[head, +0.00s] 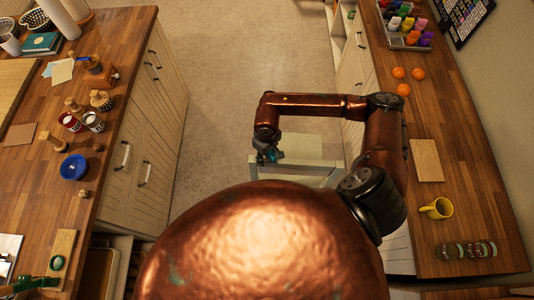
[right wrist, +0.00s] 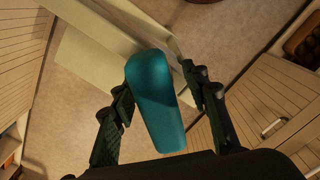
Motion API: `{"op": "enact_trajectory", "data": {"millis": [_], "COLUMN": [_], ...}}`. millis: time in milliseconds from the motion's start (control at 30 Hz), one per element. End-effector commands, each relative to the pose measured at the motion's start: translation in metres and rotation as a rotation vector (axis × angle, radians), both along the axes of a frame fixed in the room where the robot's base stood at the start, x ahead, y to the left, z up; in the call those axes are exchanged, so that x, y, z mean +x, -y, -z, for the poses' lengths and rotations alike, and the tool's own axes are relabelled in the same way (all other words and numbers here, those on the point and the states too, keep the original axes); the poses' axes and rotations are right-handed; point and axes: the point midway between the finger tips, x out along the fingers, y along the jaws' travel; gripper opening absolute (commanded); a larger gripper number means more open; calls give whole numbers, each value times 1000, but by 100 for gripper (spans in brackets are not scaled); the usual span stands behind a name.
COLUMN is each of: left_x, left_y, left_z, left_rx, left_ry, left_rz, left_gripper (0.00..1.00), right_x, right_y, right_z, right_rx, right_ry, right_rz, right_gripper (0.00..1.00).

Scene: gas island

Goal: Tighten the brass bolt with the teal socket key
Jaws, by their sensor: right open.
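My right gripper (head: 268,156) hangs over the floor between the two counters, beside a pale green stool. In the right wrist view its dark fingers (right wrist: 158,78) are open. A teal object (right wrist: 156,102), probably the handle of the socket key, lies between them. A bit of teal also shows at the gripper in the head view (head: 272,154). I cannot tell whether the fingers touch it. The key's socket end is not visible. I cannot make out the brass bolt in either view. My left gripper is not in view.
The pale stool (head: 312,147) stands below my right arm. The left counter (head: 118,95) carries cans, wooden pieces and a blue dish (head: 74,167). The floor between is clear farther back.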

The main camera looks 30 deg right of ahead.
Motion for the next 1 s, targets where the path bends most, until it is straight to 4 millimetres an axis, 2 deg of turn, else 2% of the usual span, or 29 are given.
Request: {"op": "enact_trajectory", "data": {"millis": [67,667,733,767,1000], "left_x": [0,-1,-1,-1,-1], "left_y": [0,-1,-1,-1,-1], "left_z": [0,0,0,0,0], "left_rx": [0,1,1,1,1], "left_ry": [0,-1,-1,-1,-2], "left_rz": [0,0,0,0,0], "left_gripper": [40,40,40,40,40], "right_x": [0,0,0,0,0], "right_y": [0,0,0,0,0], "right_z": [0,-1,-1,-1,-1], "right_rx": [0,0,0,0,0], "right_ry": [0,0,0,0,0], "right_rz": [0,0,0,0,0], "right_gripper": [42,1,0,21,4]}}
